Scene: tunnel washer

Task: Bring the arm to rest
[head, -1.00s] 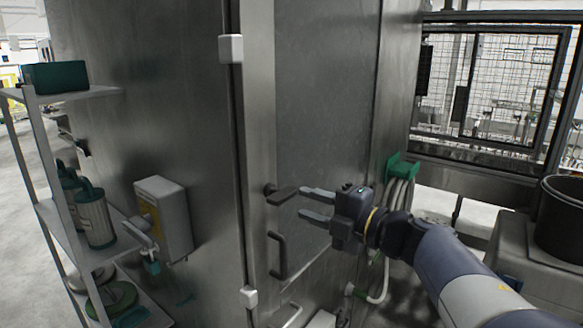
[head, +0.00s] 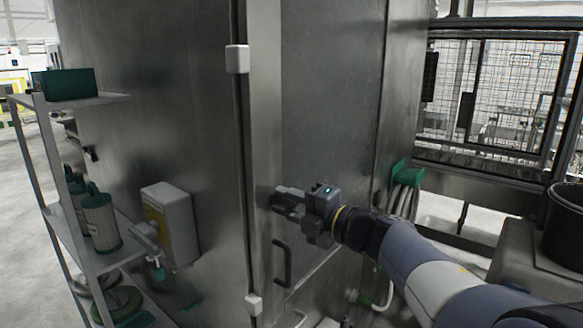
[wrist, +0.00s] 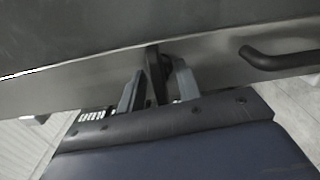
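My gripper (head: 286,203) is at the dark lever handle on the tall metal cabinet's door (head: 330,120). In the wrist view, the lever (wrist: 154,75) stands between my two grey fingers (wrist: 157,88), which are spread apart with a narrow gap on each side. In the head view the fingers hide most of the lever. My arm (head: 400,255) reaches in from the lower right. The door looks closed.
A dark bar handle (head: 281,262) sits just below the lever; it also shows in the wrist view (wrist: 280,57). A wall dispenser (head: 170,225) and a shelf rack (head: 62,212) are at left. Green-capped hoses (head: 405,178) and a black bin (head: 566,225) are at right.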

